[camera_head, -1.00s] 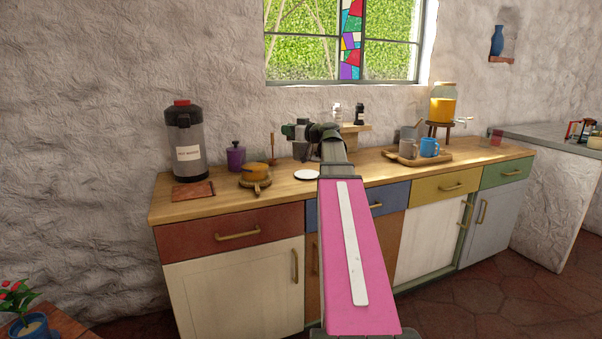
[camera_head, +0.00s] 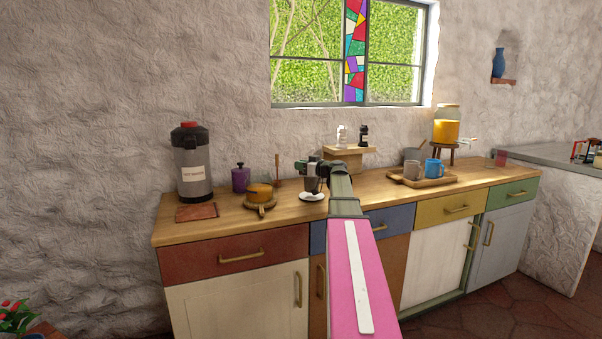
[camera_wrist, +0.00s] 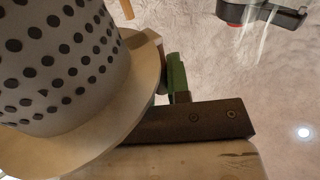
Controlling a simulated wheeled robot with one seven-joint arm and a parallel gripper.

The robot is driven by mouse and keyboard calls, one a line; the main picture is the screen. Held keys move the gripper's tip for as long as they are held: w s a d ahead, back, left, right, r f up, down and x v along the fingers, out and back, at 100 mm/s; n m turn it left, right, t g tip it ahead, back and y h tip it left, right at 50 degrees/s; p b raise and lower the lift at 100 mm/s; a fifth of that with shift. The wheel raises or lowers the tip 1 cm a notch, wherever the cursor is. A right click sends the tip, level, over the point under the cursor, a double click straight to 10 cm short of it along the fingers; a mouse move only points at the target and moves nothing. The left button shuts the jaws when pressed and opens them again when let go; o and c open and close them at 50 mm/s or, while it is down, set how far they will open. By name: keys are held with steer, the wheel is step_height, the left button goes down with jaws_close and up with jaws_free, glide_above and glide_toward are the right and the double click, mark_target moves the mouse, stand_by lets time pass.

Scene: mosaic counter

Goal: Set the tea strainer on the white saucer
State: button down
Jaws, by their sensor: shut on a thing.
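The tea strainer shows large in the wrist view as a pale cup with dark holes (camera_wrist: 62,62) and a tan rim (camera_wrist: 112,125). In the head view the strainer (camera_head: 312,184) is a small dark shape under my gripper (camera_head: 309,168). My gripper is shut on the strainer. The white saucer (camera_head: 306,197) lies on the wooden counter, directly below and partly behind the strainer in the picture. I cannot tell whether the strainer touches it. The saucer does not show clearly in the wrist view.
A small wooden shelf (camera_head: 349,152) is behind. A tray (camera_head: 441,181) with mugs is right. The counter front (camera_head: 229,225) is clear.

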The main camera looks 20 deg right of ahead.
steer(key=shift+f, duration=1.3)
steer(key=c, duration=1.1)
jaws_free()
steer(key=v, duration=1.2)
